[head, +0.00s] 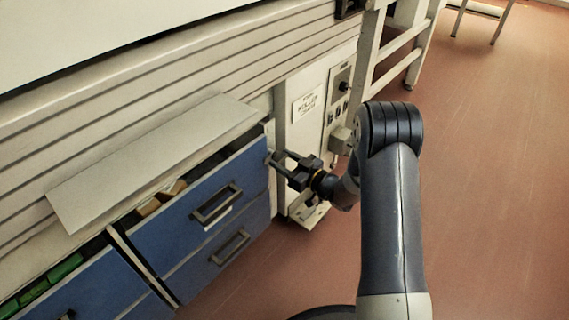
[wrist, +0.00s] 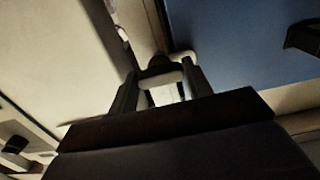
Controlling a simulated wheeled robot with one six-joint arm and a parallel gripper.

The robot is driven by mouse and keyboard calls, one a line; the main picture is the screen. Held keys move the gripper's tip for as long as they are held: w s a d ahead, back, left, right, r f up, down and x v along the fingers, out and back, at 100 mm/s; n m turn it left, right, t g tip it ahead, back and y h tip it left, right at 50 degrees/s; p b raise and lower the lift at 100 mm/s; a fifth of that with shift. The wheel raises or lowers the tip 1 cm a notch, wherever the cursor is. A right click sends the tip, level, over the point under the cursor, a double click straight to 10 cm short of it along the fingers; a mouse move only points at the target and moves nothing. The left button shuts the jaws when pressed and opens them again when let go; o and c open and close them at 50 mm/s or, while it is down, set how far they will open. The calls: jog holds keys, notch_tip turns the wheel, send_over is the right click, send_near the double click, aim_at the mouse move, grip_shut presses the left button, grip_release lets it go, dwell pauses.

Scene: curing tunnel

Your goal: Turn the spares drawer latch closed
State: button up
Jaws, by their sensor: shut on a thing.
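My gripper (head: 279,163) is at the right edge of the upper blue drawer (head: 178,247), its fingers pointing left toward the cabinet. In the wrist view my gripper (wrist: 160,88) is shut on a small pale latch (wrist: 166,78), with a dark round knob or pivot just beyond it. In the head view the latch is hidden by the fingers. The drawer's blue front also shows in the wrist view (wrist: 240,45), at the right. The drawer stands a little out, with yellowish and brown items visible inside behind its front.
A lower blue drawer (head: 225,262) sits below, and another blue drawer (head: 85,295) with green items is at the left. A pale sloping panel (head: 155,165) overhangs the drawers. A control panel (head: 338,100) stands right of my gripper.

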jog(key=o, duration=1)
jog(key=p+v, duration=0.3)
jog(key=v, duration=0.8)
jog(key=shift+a, duration=0.1)
jog(key=b+x, duration=0.3)
jog(key=x, duration=0.8)
jog(key=shift+f, duration=0.1)
jog(key=shift+r+m+p, duration=0.25)
jog(key=shift+m+p, duration=0.15)
jog(key=shift+p, duration=0.2)
jog(key=shift+f+m+p, duration=0.1)
jog(key=shift+m+p, duration=0.3)
jog(key=shift+m, duration=0.3)
